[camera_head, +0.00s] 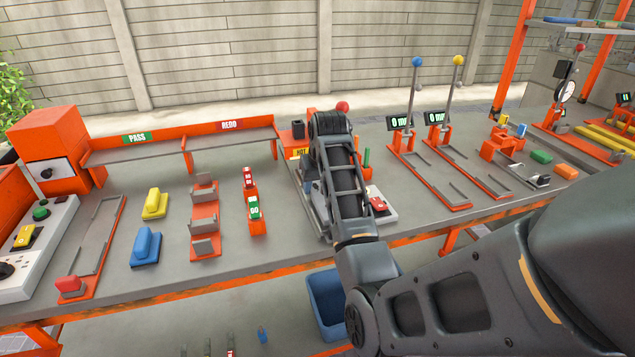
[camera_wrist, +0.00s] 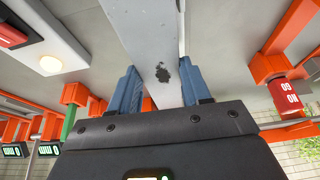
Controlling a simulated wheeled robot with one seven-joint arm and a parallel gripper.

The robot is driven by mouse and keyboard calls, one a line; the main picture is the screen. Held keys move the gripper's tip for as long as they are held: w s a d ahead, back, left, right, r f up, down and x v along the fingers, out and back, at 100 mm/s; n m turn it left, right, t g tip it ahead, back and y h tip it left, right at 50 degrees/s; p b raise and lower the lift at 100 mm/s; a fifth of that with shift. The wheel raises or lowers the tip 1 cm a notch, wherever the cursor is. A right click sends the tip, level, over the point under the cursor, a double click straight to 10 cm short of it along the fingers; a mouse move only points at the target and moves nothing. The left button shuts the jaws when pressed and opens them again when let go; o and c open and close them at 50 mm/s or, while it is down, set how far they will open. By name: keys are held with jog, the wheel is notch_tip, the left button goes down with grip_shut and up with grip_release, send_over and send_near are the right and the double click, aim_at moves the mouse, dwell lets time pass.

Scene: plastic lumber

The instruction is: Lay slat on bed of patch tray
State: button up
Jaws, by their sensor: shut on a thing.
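My gripper (camera_wrist: 159,68) shows in the wrist view with its two blue fingers closed on a pale grey slat (camera_wrist: 148,28). The slat has a dark, ragged blotch on its face and runs up out of the top of the picture. In the head view my arm reaches over the middle of the bench and hides the gripper and most of what lies under it. A white unit with a red switch (camera_head: 377,204) shows just right of the arm. I cannot tell for sure which fixture is the patch tray.
A long orange tray with a grey bed (camera_head: 97,238) lies at the left. Yellow (camera_head: 154,204) and blue (camera_head: 146,245) blocks, a grey-slotted orange rack (camera_head: 204,222) and a red-and-green holder (camera_head: 253,208) stand between. Tall gauges with blue (camera_head: 417,62) and yellow (camera_head: 457,60) knobs rise at right.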

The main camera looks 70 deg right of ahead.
jog(key=shift+f, duration=0.7)
dwell(0.4)
jog(key=o, duration=1.3)
jog(key=shift+r, duration=0.1)
jog(key=v, duration=0.7)
jog(key=shift+s+a+r+b, duration=0.1)
jog(key=shift+a+r+b, duration=0.05)
jog(key=shift+r+b, duration=0.2)
jog(key=shift+s+f, duration=0.1)
